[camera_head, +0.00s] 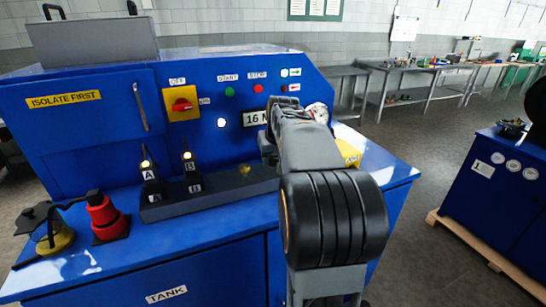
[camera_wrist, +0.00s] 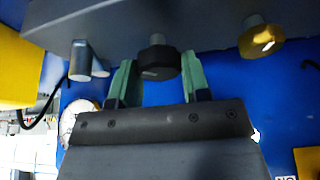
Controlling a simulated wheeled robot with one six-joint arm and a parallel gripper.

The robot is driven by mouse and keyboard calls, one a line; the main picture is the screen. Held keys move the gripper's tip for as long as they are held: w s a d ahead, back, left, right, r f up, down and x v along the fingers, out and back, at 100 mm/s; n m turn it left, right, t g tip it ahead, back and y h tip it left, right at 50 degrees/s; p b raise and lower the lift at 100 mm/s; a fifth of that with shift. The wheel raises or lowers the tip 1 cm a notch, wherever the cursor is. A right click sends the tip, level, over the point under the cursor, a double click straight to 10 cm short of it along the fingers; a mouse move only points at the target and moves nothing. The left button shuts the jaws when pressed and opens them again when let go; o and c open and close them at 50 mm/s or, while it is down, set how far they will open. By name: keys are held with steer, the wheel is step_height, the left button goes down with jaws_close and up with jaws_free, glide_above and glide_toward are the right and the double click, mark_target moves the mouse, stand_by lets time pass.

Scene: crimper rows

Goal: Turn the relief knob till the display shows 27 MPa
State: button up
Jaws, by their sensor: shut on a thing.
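The knob sits on a short grey stem on the dark block. No label shows on it, so I cannot read that it is the relief knob. In the head view my arm hides the held knob and the fingers.
A brass knob (camera_wrist: 262,40) and a grey cylinder (camera_wrist: 86,62) flank the held knob. A round gauge (camera_wrist: 77,118) is close by. Levers A (camera_head: 150,180) and B (camera_head: 190,175) stand on the dark block (camera_head: 205,201). A red switch (camera_head: 182,104) is on the panel.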

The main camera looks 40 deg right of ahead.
steer(key=m+h, duration=0.1)
steer(key=m, duration=0.4)
steer(key=shift+a+g+h, duration=0.1)
steer(key=shift+g+h, duration=0.3)
steer(key=m+g, duration=0.1)
steer(key=m, duration=0.1)
steer(key=m+g+h, duration=0.1)
steer(key=m, duration=0.2)
steer(key=shift+w+m+p, duration=0.15)
steer(key=shift+m+p, duration=0.15)
steer(key=shift+p, duration=0.1)
steer(key=m+g, duration=0.1)
steer(key=m, duration=0.1)
steer(key=m+g+p, duration=0.1)
steer(key=m, duration=0.2)
steer(key=shift+w+r, duration=0.1)
steer(key=shift+m+g+p, duration=0.6)
steer(key=shift+m+g, duration=0.2)
steer(key=shift+m, duration=1.6)
steer(key=o, duration=0.9)
steer(key=shift+o, duration=0.2)
